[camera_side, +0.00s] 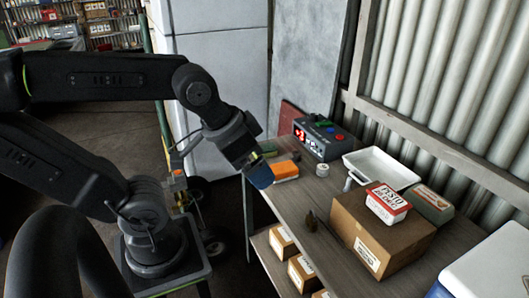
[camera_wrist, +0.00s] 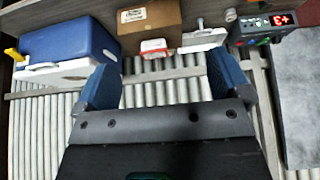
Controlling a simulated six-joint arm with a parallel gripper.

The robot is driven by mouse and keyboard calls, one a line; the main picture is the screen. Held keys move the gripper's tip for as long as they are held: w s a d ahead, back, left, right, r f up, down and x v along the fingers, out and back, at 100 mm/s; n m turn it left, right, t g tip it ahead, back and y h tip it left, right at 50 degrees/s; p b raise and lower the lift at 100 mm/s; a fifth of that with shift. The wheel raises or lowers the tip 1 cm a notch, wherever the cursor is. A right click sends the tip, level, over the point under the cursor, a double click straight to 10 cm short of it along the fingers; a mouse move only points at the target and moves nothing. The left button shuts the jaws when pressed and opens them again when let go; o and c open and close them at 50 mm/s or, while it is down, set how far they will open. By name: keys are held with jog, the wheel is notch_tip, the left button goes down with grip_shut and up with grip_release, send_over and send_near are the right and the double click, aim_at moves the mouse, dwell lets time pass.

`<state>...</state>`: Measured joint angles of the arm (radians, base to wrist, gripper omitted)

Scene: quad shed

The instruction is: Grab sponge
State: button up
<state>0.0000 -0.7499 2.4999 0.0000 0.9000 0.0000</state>
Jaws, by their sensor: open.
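An orange block (camera_side: 285,171), which looks like the sponge, lies on the grey table near its left edge in the side view. My gripper (camera_side: 262,178) is just left of it in that picture, its blue fingertips pointing down. I cannot tell the exact gap between them. In the wrist view my gripper (camera_wrist: 162,64) has its two blue fingers wide apart with nothing between them. The orange block does not show in the wrist view.
A device with a red display (camera_side: 318,139), small white can (camera_side: 322,170), white tray (camera_side: 382,167) and cardboard box (camera_side: 375,235) topped by a red-and-white tub (camera_side: 388,204) stand on the table. A small dark object (camera_side: 311,222) lies in front. A blue cooler (camera_wrist: 70,40) shows too.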

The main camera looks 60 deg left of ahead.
jog(key=shift+o, duration=0.4)
jog(key=w+a+r+n+g, duration=0.1)
jog(key=w+a+r+n, duration=0.1)
jog(key=w+a+n, duration=0.85)
jog(key=n, duration=2.5)
send_over(263, 147)
jog(key=s, duration=0.2)
jog(key=shift+m, duration=0.25)
jog(key=f, duration=2.7)
jog(key=shift+d, duration=0.3)
jog(key=shift+x, duration=3.15)
jog(key=shift+s+a+f, duration=0.15)
jog(key=shift+s+f, duration=0.1)
jog(key=shift+f, duration=0.05)
